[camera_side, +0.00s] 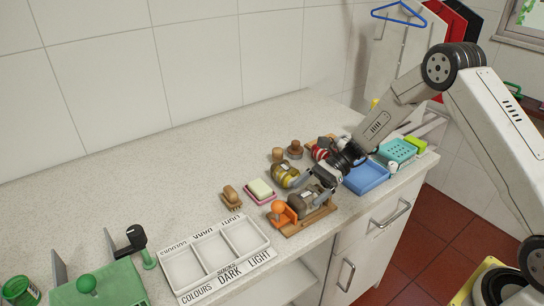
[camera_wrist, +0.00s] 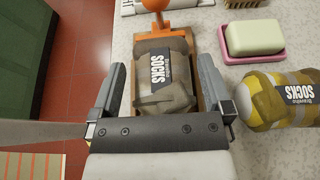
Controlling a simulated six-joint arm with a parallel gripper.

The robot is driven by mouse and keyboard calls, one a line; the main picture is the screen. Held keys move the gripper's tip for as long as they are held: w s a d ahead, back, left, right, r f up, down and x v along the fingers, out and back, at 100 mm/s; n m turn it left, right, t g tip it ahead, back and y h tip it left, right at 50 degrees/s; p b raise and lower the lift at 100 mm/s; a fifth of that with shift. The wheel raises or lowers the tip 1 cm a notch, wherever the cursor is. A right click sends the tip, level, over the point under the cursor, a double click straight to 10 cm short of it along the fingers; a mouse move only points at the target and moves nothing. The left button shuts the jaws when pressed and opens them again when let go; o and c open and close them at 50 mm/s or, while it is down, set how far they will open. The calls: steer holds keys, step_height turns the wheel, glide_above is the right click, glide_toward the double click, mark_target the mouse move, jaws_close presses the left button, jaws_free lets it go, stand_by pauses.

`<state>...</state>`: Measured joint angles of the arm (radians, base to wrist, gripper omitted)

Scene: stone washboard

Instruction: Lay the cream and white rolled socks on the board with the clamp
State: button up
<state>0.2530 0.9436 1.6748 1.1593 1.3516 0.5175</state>
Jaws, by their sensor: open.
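A grey-brown rolled pair of socks (camera_side: 303,201) with a dark SOCKS label lies on a small wooden board (camera_side: 318,216) with an orange clamp (camera_side: 284,213). In the wrist view, the grey-brown roll (camera_wrist: 165,78) is between the fingers of my gripper (camera_wrist: 162,68), near the orange clamp (camera_wrist: 157,20). My gripper (camera_side: 312,189) is open, with one finger on each side of the roll; contact cannot be told. I cannot make out a clearly cream and white roll.
A pink dish with pale soap (camera_side: 260,190) and a brush (camera_side: 231,197) stand left of the board. A labelled three-part white tray (camera_side: 215,256) is farther left. A red striped roll (camera_side: 320,152) and a blue tray (camera_side: 366,177) are to the right. The back left counter is clear.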

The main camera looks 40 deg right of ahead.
steer(key=shift+d, duration=0.15)
steer(key=v, duration=0.7)
steer(key=shift+d, duration=0.25)
steer(key=shift+r, duration=0.15)
steer(key=s+a+r+n+t+h, duration=0.1)
steer(key=s+n+h, duration=0.5)
steer(key=s+n, duration=0.2)
steer(key=s+a+r+n+t+h, duration=0.1)
steer(key=s+r+n+h, duration=0.1)
steer(key=s+n+h, duration=0.5)
steer(key=s+n, duration=0.2)
steer(key=n, duration=0.1)
steer(key=shift+s+a+t, duration=0.2)
steer(key=shift+a+t, duration=0.1)
